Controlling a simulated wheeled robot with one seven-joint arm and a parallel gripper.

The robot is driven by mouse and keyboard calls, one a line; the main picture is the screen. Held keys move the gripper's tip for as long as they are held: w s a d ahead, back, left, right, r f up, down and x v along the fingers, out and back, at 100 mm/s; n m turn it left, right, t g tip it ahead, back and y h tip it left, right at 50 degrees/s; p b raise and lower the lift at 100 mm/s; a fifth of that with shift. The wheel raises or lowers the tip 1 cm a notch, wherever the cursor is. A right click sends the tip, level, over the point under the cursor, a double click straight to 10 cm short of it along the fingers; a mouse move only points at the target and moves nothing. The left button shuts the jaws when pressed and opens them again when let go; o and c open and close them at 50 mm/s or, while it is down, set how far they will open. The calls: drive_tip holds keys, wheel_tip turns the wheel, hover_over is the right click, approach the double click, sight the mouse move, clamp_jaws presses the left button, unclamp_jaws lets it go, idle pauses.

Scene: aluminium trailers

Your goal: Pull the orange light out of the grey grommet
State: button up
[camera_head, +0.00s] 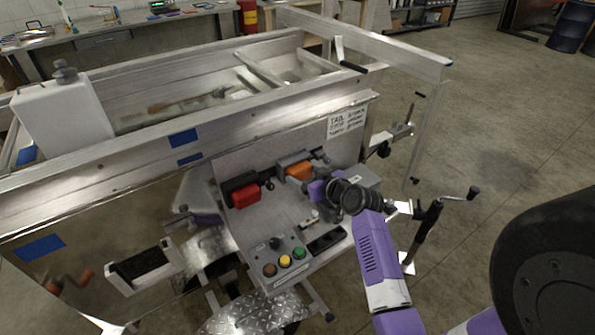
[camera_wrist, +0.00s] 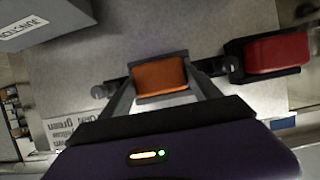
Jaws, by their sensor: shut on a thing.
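The orange light (camera_head: 299,170) is at the grey grommet (camera_head: 294,158) on the panel of the trailer in the head view. In the wrist view the orange light (camera_wrist: 160,77) sits between the two fingers of my gripper (camera_wrist: 161,88), which is shut on its sides. The grey grommet is mostly hidden in the wrist view, so I cannot tell how deep the light sits in it. In the head view my gripper (camera_head: 318,188) is partly hidden by my wrist.
A red light (camera_head: 245,196) in a dark holder is left of the orange one; it also shows in the wrist view (camera_wrist: 276,53). A box with several coloured buttons (camera_head: 284,261) is below. A grey box (camera_wrist: 40,20) is at upper left in the wrist view.

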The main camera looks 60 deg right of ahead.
drive_tip(key=shift+s+a, duration=0.3)
drive_tip(key=shift+s, duration=0.2)
drive_tip(key=shift+s+a, duration=0.2)
drive_tip(key=shift+s, duration=0.1)
drive_tip(key=shift+s+a, duration=0.15)
drive_tip(key=shift+s, duration=0.1)
drive_tip(key=shift+s+a, duration=0.2)
drive_tip(key=shift+s, duration=0.1)
drive_tip(key=shift+s+a, duration=0.15)
drive_tip(key=shift+s, duration=0.15)
drive_tip(key=shift+s+a, duration=0.15)
drive_tip(key=shift+s, duration=0.1)
drive_tip(key=shift+s+a, duration=0.1)
idle(0.3)
approach(303, 177)
drive_tip(key=shift+s+a+f+b, duration=0.15)
drive_tip(key=shift+s+a+f, duration=0.2)
drive_tip(key=shift+s+f, duration=0.15)
drive_tip(key=shift+s+a+f+b, duration=0.15)
drive_tip(key=shift+s+a+f, duration=0.2)
drive_tip(key=shift+s+f, duration=0.2)
